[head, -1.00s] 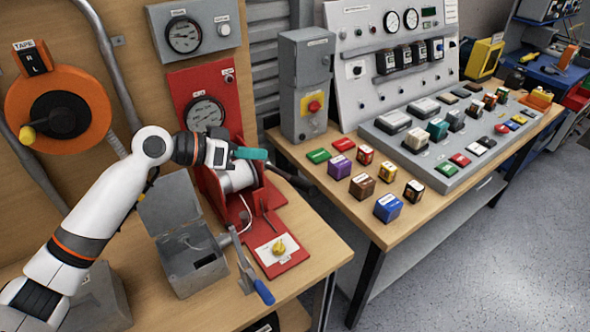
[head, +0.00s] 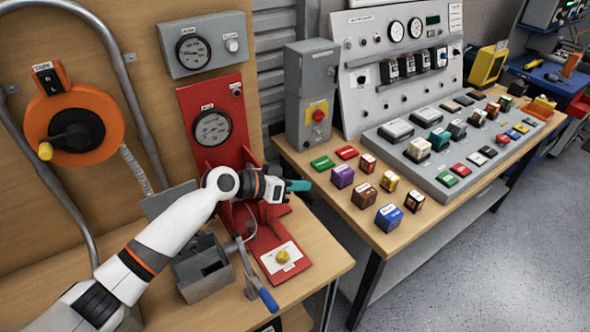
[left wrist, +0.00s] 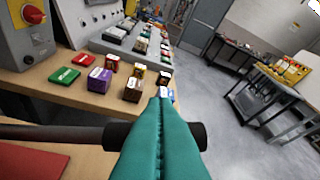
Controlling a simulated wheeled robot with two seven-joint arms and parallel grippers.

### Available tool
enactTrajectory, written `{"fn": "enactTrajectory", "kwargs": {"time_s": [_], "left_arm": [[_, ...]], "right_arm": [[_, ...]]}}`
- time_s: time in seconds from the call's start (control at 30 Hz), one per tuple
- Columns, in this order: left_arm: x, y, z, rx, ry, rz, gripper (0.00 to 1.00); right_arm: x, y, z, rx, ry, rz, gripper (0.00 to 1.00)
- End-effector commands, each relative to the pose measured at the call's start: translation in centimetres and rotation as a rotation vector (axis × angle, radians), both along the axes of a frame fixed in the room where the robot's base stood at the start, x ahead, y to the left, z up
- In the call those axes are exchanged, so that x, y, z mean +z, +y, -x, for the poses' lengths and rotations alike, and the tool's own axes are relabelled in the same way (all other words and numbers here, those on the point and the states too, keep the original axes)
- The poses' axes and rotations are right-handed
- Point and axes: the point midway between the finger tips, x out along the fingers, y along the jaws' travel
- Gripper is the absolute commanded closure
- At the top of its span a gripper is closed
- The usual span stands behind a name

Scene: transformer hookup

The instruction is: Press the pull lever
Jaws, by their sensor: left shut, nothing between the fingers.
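My left gripper (head: 299,186) has teal fingers shut together with nothing between them. It is in front of the red machine, pointing right toward the bench. In the left wrist view the shut fingers (left wrist: 160,110) cross over a dark horizontal bar with a thick black grip (left wrist: 120,134), which looks like the pull lever. The fingers hide the middle of the grip; I cannot tell whether they touch it. In the head view my gripper and wrist hide the lever. The red machine (head: 212,105) carries a round gauge. My right gripper is not in view.
A red plate with a yellow knob (head: 283,256) lies there. Several coloured blocks (head: 363,195) and a sloped control panel (head: 455,140) are on the bench at right.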

Motion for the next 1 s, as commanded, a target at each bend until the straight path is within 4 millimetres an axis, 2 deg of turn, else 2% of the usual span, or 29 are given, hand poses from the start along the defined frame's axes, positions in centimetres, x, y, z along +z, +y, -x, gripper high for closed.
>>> {"fn": "enactTrajectory", "kwargs": {"time_s": [0.43, 0.8, 1.0], "left_arm": [[-0.7, -0.1, 0.2, 0.0, -0.007, -0.006, 1.0], [-6.7, -1.4, 2.1, -0.001, -0.187, -0.137, 1.0], [-7.5, -1.6, 2.4, -0.001, -0.184, -0.136, 1.0]], "right_arm": [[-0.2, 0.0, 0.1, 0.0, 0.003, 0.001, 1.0], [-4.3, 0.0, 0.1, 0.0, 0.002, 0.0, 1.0], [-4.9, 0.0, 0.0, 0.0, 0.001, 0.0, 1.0]]}}
